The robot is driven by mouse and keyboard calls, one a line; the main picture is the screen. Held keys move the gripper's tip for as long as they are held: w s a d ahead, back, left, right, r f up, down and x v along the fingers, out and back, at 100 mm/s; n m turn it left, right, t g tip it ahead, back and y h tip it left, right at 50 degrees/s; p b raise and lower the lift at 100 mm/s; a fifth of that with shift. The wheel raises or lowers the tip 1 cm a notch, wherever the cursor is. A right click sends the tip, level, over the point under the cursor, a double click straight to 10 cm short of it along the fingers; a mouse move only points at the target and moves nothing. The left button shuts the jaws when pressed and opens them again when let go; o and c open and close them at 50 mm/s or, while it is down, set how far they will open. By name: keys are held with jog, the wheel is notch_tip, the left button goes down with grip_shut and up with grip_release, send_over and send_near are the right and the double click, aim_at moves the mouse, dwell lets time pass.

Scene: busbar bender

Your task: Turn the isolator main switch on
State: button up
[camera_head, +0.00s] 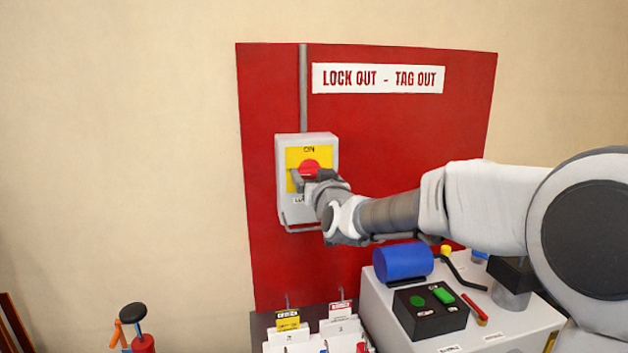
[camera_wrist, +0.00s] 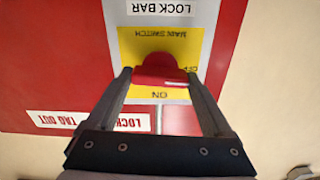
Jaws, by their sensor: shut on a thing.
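The isolator main switch is a grey box (camera_head: 325,150) on a red board, with a yellow plate and a red rotary handle (camera_head: 309,165). "ON" is printed at the top of the plate. My gripper (camera_head: 309,180) reaches the handle from the right and hides the lower plate. In the wrist view, which is upside down, the red handle (camera_wrist: 158,72) sits between the fingertips of my gripper (camera_wrist: 158,78), which is shut on it. "MAIN SWITCH", "OFF" and "ON" show around it on the yellow plate (camera_wrist: 160,40). I cannot tell exactly which mark the handle points to.
A "LOCK OUT - TAG OUT" sign (camera_head: 378,78) is above right. A grey conduit (camera_head: 303,90) runs up from the box. Below right stands a bench machine with a blue cylinder (camera_head: 403,262) and a black button box (camera_head: 430,310). Tags (camera_head: 288,321) hang below. The left wall is clear.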

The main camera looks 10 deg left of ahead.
jog(key=m+b, duration=0.2)
jog(key=b, duration=0.1)
jog(key=m+b, duration=0.2)
jog(key=shift+f, duration=0.25)
jog(key=m+b, duration=0.4)
jog(key=shift+r+m, duration=0.1)
jog(key=shift+m, duration=0.2)
jog(key=m+b, duration=0.3)
jog(key=m, duration=0.1)
jog(key=shift+m+b, duration=0.3)
jog(key=shift+r+m+b, duration=0.2)
jog(key=shift+m+b, duration=0.65)
jog(key=shift+m, duration=1.15)
jog(key=o, duration=1.1)
jog(key=shift+o, duration=0.2)
jog(key=shift+s, duration=0.1)
